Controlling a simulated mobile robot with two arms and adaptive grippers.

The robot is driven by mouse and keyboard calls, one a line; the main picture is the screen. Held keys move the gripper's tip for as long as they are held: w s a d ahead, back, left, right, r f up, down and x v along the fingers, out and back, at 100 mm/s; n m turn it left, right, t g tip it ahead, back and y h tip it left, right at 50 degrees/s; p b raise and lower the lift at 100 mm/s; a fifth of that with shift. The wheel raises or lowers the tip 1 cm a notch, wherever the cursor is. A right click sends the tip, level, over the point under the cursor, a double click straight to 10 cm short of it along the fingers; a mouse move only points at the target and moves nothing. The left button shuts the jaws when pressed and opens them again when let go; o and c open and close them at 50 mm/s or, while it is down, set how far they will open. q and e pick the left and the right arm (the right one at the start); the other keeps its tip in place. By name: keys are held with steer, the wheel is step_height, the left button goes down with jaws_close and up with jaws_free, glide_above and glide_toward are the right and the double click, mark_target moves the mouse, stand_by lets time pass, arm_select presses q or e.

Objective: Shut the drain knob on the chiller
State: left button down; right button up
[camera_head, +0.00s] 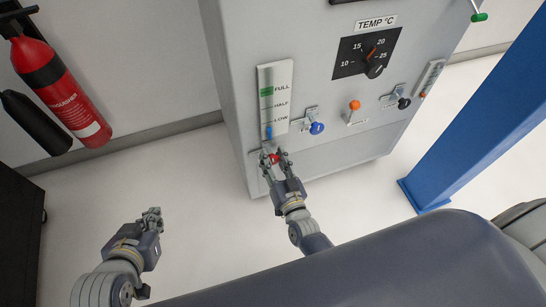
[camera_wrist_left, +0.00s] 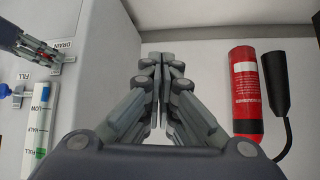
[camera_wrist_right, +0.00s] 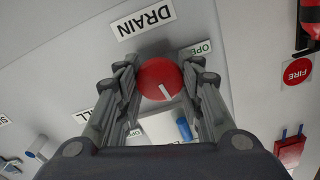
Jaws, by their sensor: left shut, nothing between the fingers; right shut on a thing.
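The chiller (camera_head: 330,150) is a grey cabinet with knobs on its front. The red drain knob (camera_wrist_right: 160,79) sits below a DRAIN label (camera_wrist_right: 146,22) in the right wrist view, with a white mark on its face. My right gripper (camera_wrist_right: 163,85) has its fingers on either side of the knob and is shut on it. In the head view, this gripper (camera_head: 273,158) covers most of the knob at the chiller's lower left. My left gripper (camera_head: 152,214) is shut and empty, apart from the chiller above the floor. Its closed fingers show in the left wrist view (camera_wrist_left: 162,65).
A level gauge (camera_head: 275,95) is above the drain knob. A red fire extinguisher (camera_head: 62,90) hangs on the left wall. A blue post (camera_head: 470,120) stands at right.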

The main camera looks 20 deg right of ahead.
arm_select(q)
steer(key=shift+s+a+f+g, duration=0.2)
steer(key=shift+s+f+g, duration=0.1)
steer(key=shift+s, duration=0.15)
arm_select(e)
steer(key=shift+m, duration=0.8)
arm_select(q)
steer(key=shift+s+f, duration=0.1)
arm_select(e)
steer(key=o, duration=1.1)
steer(key=shift+s, duration=0.35)
steer(key=s, duration=1.1)
steer(key=shift+s+d, duration=0.1)
steer(key=shift+d, duration=0.15)
